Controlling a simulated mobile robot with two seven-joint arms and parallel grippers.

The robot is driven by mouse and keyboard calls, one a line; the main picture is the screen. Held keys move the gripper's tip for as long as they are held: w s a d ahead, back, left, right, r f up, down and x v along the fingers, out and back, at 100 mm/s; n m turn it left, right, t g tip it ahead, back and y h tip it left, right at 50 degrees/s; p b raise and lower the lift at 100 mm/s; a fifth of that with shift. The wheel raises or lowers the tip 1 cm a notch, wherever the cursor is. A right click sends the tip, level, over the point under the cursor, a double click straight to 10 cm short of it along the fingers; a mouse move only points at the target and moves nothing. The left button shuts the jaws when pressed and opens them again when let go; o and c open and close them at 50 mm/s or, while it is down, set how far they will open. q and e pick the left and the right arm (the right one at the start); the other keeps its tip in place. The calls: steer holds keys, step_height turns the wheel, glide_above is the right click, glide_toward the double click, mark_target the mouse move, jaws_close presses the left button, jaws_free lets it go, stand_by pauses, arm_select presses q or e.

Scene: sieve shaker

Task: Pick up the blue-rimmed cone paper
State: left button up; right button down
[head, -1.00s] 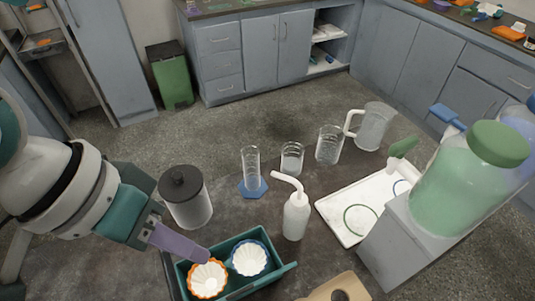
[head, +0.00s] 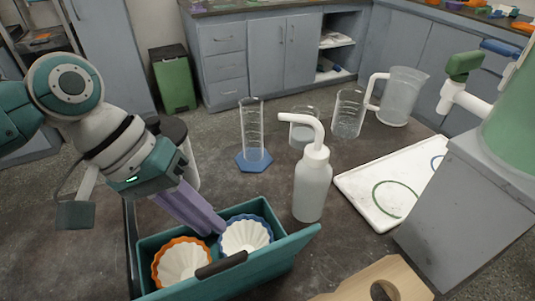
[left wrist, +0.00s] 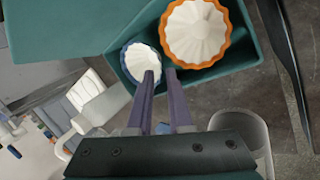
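The blue-rimmed cone paper (head: 246,234) is white and fluted. It sits in a teal bin (head: 285,246) to the right of the orange-rimmed cone paper (head: 181,264). My left gripper (head: 217,228) points down at its left side with purple fingers. In the left wrist view, the gripper (left wrist: 160,73) is open, with a gap between its fingertips. One fingertip overlaps the blue-rimmed cone paper (left wrist: 138,62) and the other is near the orange-rimmed one (left wrist: 196,34). I cannot tell whether the fingertips touch the paper. My right gripper is not in view.
A white wash bottle (head: 312,186) stands close behind the bin. Behind it are a graduated cylinder (head: 252,132), beakers and a jug (head: 403,97). A white tray (head: 361,187) lies to the right, and a wooden piece (head: 350,291) with a hole lies in front.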

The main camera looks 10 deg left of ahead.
mark_target(225, 237)
arm_select(q)
steer(key=b+x, duration=0.1)
steer(key=x, duration=0.4)
steer(key=shift+d, duration=0.2)
jaws_close()
